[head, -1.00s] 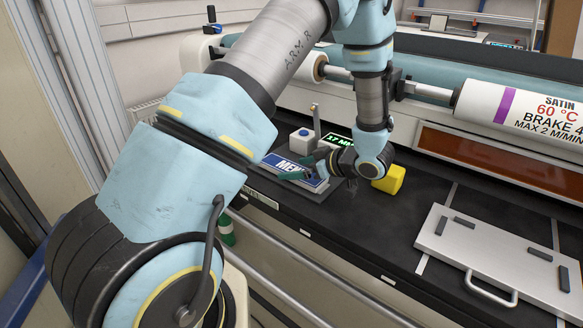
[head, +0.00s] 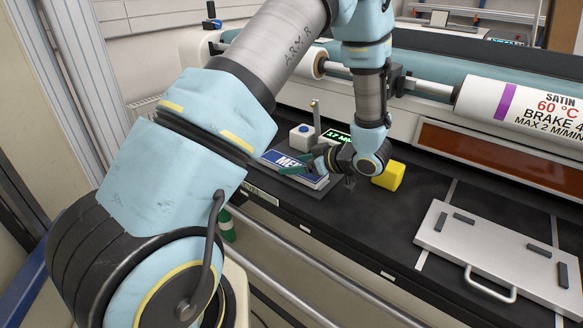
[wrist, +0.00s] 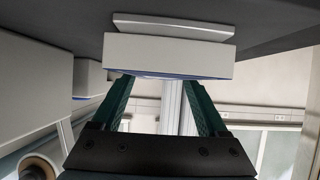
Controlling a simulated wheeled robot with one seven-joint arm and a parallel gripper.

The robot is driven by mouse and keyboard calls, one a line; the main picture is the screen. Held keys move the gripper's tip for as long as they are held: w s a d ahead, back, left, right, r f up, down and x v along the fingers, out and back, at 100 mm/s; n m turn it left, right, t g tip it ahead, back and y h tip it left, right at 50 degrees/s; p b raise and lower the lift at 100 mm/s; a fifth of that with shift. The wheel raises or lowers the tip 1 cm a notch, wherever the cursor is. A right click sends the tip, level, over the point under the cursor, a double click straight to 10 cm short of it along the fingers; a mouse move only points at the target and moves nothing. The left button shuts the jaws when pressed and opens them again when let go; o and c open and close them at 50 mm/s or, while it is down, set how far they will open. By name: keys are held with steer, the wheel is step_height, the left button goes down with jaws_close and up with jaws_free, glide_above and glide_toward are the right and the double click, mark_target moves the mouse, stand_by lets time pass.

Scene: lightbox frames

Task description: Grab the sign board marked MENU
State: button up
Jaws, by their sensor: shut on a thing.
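The sign board (head: 277,158) has a blue face with white lettering, of which "ME" is readable, and a pale edge. It is at the middle of the head view, partly hidden by my gripper (head: 300,168). My gripper's green fingers are shut on the board from the right. In the wrist view the board (wrist: 168,55) shows edge-on as a white block with a thin blue lower rim, at the far end of the two fingers (wrist: 165,82). The fingertip contact is hard to see.
A yellow block (head: 389,176) lies right of my gripper. A metal plate with a handle (head: 500,245) lies at right. The roller machine bounds the back.

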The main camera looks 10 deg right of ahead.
steer(key=shift+c, duration=0.9)
steer(key=shift+r, duration=0.15)
